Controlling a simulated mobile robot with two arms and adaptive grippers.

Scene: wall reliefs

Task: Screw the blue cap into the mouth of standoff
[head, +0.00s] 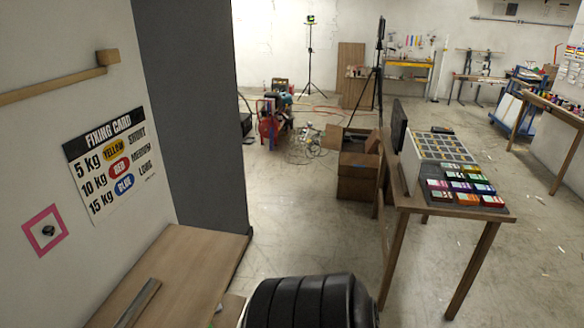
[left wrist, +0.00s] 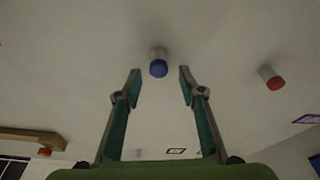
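The blue cap (left wrist: 158,69) sits on the end of a short white cylinder that juts from a pale surface in the left wrist view. My left gripper (left wrist: 160,72) is open, its two fingertips on either side of the cap with visible gaps. I cannot tell whether the cap is between the tips or just beyond them. In the head view, a small dark round fitting (head: 47,231), possibly the standoff, sits inside a pink square (head: 32,222) on the left wall. Its mouth is too small to make out. My right gripper is not in view.
A red-capped cylinder (left wrist: 273,79) juts out to the right. In the head view, a fixing card (head: 112,163) and wooden rail (head: 55,79) are on the wall, above a wooden ledge (head: 190,270). A table (head: 404,198) with coloured boxes stands right; open floor lies between.

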